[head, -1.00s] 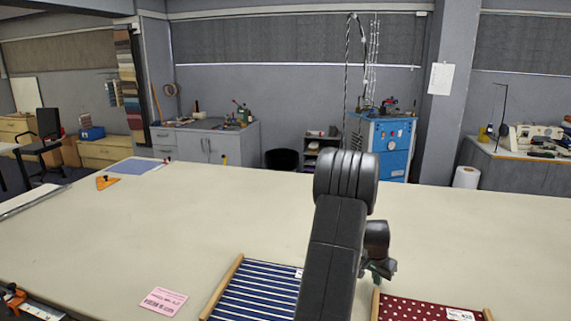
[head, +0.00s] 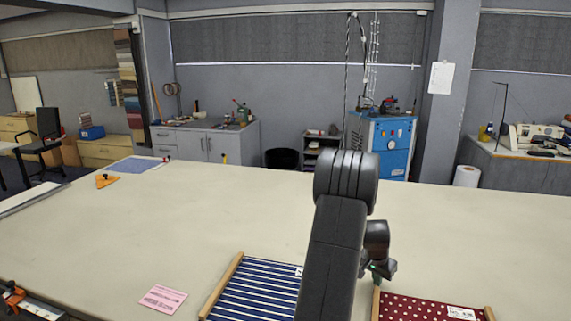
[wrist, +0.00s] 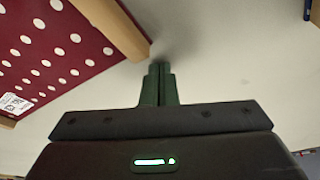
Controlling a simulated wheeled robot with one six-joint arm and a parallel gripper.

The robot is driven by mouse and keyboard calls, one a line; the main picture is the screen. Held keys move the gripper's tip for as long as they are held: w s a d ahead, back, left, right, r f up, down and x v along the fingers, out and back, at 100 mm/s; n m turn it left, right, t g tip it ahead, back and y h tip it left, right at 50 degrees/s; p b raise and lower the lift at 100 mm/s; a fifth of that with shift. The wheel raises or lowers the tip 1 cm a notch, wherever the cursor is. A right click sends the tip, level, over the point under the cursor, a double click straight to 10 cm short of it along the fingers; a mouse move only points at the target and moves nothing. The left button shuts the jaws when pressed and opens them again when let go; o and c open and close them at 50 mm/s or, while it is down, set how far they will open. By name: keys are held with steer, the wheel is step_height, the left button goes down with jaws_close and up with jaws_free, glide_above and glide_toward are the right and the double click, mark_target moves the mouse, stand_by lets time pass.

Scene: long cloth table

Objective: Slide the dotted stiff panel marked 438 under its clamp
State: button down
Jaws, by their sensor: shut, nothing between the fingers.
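The dotted panel (head: 425,308) is dark red with white dots and wooden side bars. It lies on the table at the lower right of the head view, cut off by the bottom edge, with a white label (head: 461,313) too small to read surely. In the wrist view the dotted panel (wrist: 60,50) fills the upper left, its wooden bar (wrist: 112,25) ending near my fingers. My gripper (wrist: 158,82) has its green fingertips together and empty, just beside that bar's end over bare cloth. In the head view my gripper (head: 382,270) is beyond the panel's far left corner. No clamp on this panel is seen.
A striped blue panel (head: 255,290) lies left of my arm, partly hidden by it. A pink card (head: 163,299) lies further left. An orange tool (head: 106,181) and a blue sheet (head: 135,164) are at the far left. The table middle (head: 220,215) is clear.

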mark_target(377, 287)
steer(key=shift+r, duration=0.2)
steer(key=shift+s+a+b, duration=0.3)
steer(key=shift+s+b, duration=0.15)
steer(key=shift+s, duration=0.3)
steer(key=shift+s+a+b, duration=0.25)
steer(key=shift+s+b, duration=0.2)
steer(key=shift+s, duration=0.3)
stand_by(0.3)
steer(key=shift+w+d+r+p, duration=0.1)
steer(key=shift+w+r+p, duration=0.25)
steer(key=shift+r+p, duration=0.45)
steer(key=shift+w+d+r+p, duration=0.15)
steer(key=shift+w+r+p, duration=0.2)
steer(key=shift+r, duration=0.85)
steer(key=shift+w+d+r+p, duration=0.1)
steer(key=shift+w+r+p, duration=0.2)
steer(key=shift+r+p, duration=0.5)
steer(key=shift+r, duration=0.2)
steer(key=shift+s+a+f+b, duration=0.1)
steer(key=shift+s+f+b, duration=0.2)
steer(key=shift+f+b, duration=0.55)
steer(key=shift+s+a+f+b, duration=0.1)
steer(key=shift+s+f+b, duration=0.3)
steer(key=shift+f, duration=0.8)
steer(key=shift+s+a+f+b, duration=0.1)
steer(key=shift+s+f+b, duration=0.15)
steer(key=shift+f+b, duration=0.6)
steer(key=shift+f, duration=0.15)
